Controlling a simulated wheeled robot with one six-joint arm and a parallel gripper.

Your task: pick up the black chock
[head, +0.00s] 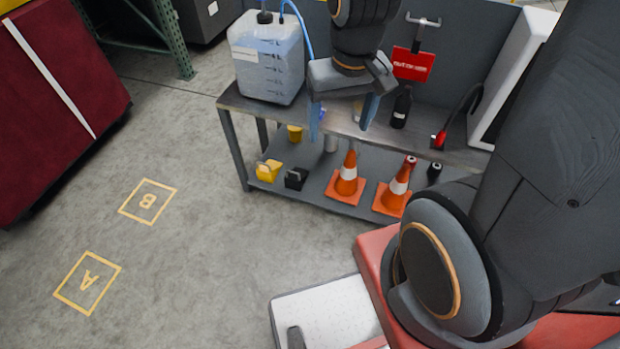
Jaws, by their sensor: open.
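The black chock (296,178) sits on the lower shelf of the grey workbench, near its front edge. A yellow chock (268,171) is just left of it, and an orange and white cone (346,178) stands to its right. My gripper (343,119) is open with its two fingers pointing down. In the picture it is in front of the bench's upper top, above and to the right of the black chock, and apart from it. I see nothing between the fingers except the bench behind them.
The workbench (420,150) carries a large clear jug (267,58) with a blue hose and a dark bottle (401,107). A second cone (392,197) stands on the lower shelf. Floor squares A (87,283) and B (147,201) are empty. A red strapped tote (62,110) is at left.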

